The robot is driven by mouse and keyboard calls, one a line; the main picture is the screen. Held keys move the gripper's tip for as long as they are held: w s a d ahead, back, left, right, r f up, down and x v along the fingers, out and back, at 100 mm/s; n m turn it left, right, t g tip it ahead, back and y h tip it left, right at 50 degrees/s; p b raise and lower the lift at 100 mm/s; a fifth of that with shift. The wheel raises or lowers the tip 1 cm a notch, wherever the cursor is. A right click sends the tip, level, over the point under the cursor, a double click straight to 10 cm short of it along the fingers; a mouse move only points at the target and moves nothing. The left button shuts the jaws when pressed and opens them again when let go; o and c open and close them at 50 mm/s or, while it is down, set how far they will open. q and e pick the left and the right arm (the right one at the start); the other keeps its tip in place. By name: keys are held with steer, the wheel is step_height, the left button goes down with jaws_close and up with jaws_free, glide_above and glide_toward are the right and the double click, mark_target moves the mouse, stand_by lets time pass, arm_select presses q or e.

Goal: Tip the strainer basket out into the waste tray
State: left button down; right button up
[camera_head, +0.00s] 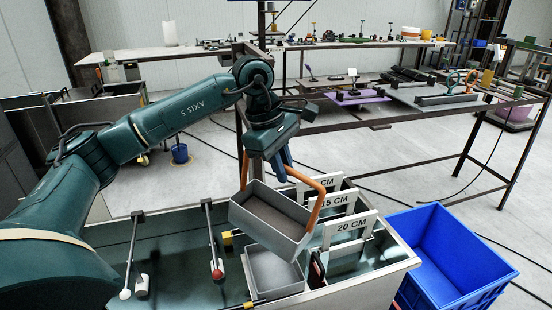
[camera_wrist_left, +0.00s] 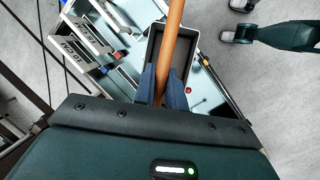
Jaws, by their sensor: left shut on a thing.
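The strainer basket (camera_head: 265,228) is a grey rectangular box with a brownish inside and an orange handle (camera_head: 318,200). My left gripper (camera_head: 284,168) is shut on the handle, and the basket hangs below it, slightly tilted down to the right. In the left wrist view the handle (camera_wrist_left: 173,35) passes between the blue fingers of my left gripper (camera_wrist_left: 162,85), above the dark-rimmed basket (camera_wrist_left: 156,42). A light grey open tray (camera_head: 272,277), apparently the waste tray, stands on the bench directly below the basket. I cannot make out any contents in the basket. My right gripper is not identifiable.
White plates marked in centimetres (camera_head: 350,224) stand on the bench close to the basket's right. A blue crate (camera_head: 450,262) stands right of the bench.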

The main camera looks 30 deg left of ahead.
mark_target(298, 173)
arm_select(q)
steer(key=shift+d, duration=0.15)
steer(key=shift+d+y, duration=0.5)
steer(key=shift+d, duration=0.15)
steer(key=shift+d+f+y+p, duration=0.4)
steer(key=shift+d+y, duration=0.3)
steer(key=shift+d, duration=0.1)
steer(key=shift+d, duration=0.1)
steer(key=shift+d+f+y, duration=0.3)
steer(key=shift+d+y, duration=0.1)
steer(key=shift+d, duration=0.1)
steer(key=shift+s+d+f+y, duration=0.1)
steer(key=shift+d+f+y, duration=0.35)
steer(key=shift+d+y, duration=0.25)
steer(key=shift+d, duration=0.1)
